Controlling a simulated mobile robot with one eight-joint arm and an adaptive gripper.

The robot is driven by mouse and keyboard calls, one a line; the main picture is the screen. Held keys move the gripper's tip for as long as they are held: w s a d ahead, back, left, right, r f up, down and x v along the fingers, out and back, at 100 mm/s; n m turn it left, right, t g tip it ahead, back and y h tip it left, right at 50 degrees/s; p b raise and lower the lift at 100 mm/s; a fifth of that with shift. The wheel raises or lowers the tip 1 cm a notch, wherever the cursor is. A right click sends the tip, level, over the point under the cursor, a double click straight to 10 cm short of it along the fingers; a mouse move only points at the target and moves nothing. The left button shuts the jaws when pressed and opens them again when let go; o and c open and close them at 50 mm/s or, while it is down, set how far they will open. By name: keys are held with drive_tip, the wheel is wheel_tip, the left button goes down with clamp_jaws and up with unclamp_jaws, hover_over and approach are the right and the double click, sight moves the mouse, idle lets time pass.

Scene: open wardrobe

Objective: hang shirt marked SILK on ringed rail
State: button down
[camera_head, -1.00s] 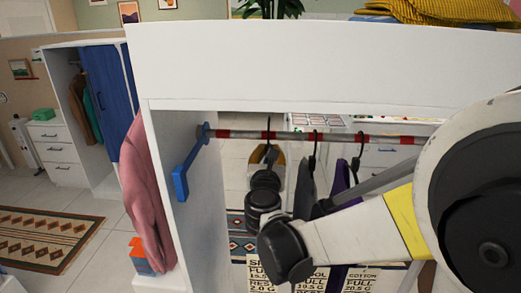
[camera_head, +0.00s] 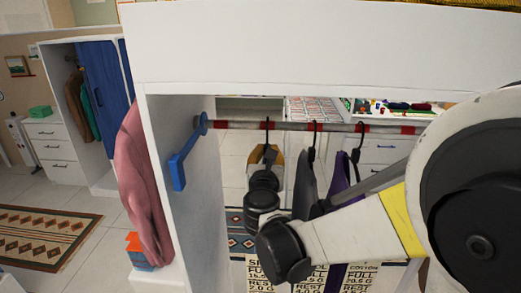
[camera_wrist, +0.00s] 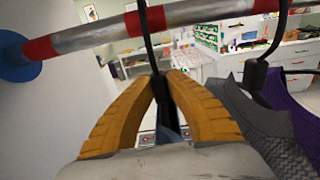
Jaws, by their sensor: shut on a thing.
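The rail (camera_head: 340,127) with red rings runs across the open wardrobe; it also crosses the top of the wrist view (camera_wrist: 90,44). My gripper (camera_head: 263,152) is just below its left part. In the wrist view its yellow fingers (camera_wrist: 163,80) are shut on the neck of a black hanger (camera_wrist: 149,45). In the head view the hanger's hook (camera_head: 267,124) appears over the rail; whether it bears on it I cannot tell. The garment below is mostly hidden by my gripper and wrist; a dark bluish bit shows between the fingers. No SILK mark is readable on it.
A grey garment (camera_head: 304,185) and a purple one (camera_head: 338,180) hang close to the right. The white left panel (camera_head: 190,215) carries a blue rail bracket (camera_head: 179,170). Printed cards (camera_head: 265,272) stand below, partly hidden. A pink garment (camera_head: 143,190) is outside, left.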

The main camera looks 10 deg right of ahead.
drive_tip(key=shift+f+b, duration=0.3)
drive_tip(key=shift+b, duration=0.05)
drive_tip(key=shift+s+f, duration=0.1)
drive_tip(key=shift+s, duration=0.05)
drive_tip(key=c, duration=1.6)
unclamp_jaws()
drive_tip(key=shift+o, duration=0.9)
